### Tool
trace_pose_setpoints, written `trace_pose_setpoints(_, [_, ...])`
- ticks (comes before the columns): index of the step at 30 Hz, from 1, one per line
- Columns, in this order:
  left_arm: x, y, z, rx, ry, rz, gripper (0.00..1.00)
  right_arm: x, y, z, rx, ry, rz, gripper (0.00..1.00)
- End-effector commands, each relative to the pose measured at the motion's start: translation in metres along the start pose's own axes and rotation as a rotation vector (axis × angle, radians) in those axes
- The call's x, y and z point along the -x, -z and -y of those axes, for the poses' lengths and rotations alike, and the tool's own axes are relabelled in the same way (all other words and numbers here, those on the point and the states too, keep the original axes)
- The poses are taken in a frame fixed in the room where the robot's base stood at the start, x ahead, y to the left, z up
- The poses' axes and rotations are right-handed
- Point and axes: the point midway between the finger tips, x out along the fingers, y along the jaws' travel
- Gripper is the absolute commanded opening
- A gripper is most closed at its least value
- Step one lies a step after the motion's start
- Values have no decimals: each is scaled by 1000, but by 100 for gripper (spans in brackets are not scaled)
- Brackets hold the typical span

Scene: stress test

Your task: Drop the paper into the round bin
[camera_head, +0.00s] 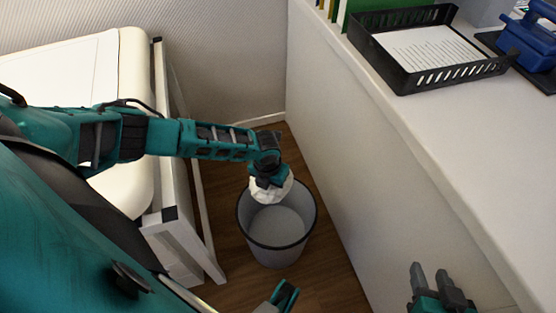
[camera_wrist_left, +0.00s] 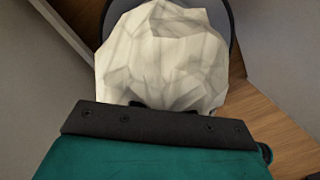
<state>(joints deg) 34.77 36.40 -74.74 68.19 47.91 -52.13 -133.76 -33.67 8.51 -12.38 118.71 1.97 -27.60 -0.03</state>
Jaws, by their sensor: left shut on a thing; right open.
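The paper (camera_head: 268,190) is a crumpled white ball. My left gripper (camera_head: 270,181) is shut on it and holds it over the far side of the round bin's opening. The paper (camera_wrist_left: 165,55) fills the upper middle of the left wrist view and hides the fingertips there. The round bin (camera_head: 279,258) is grey with a dark rim and stands upright on the wooden floor. Its visible inside looks empty. The bin's dark rim (camera_wrist_left: 237,50) shows behind the paper in the left wrist view. My right gripper (camera_head: 442,279) is open and empty at the lower right.
A white counter (camera_head: 440,140) runs along the right, with a black tray (camera_head: 402,80) of paper and a blue object (camera_head: 530,40) on it. A cream padded seat or bench (camera_head: 125,70) with a pale frame stands left. The bin sits in the narrow floor gap between them.

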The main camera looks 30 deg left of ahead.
Motion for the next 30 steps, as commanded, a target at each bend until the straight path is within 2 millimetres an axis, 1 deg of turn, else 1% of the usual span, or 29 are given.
trace_pose_setpoints(1, [-8,2,0,-2,1,-1,0,-4,-6,0,0,1,2,43])
trace_pose_setpoints(6, [-29,4,0,-1,0,-1,0,-12,-20,2,-1,9,12,43])
trace_pose_setpoints(12, [-49,6,0,0,0,-1,0,-18,-25,6,-2,23,15,43])
trace_pose_setpoints(18, [-57,7,0,1,0,-1,0,-21,-22,11,-8,33,12,43])
trace_pose_setpoints(26, [-56,7,0,1,0,-1,0,-20,-14,13,-11,37,-4,43])
trace_pose_setpoints(27, [-56,7,0,1,0,-1,18,-20,-14,13,-11,37,-5,43])
trace_pose_setpoints(30, [-56,7,0,1,0,-1,27,-20,-14,13,-11,36,-6,43])
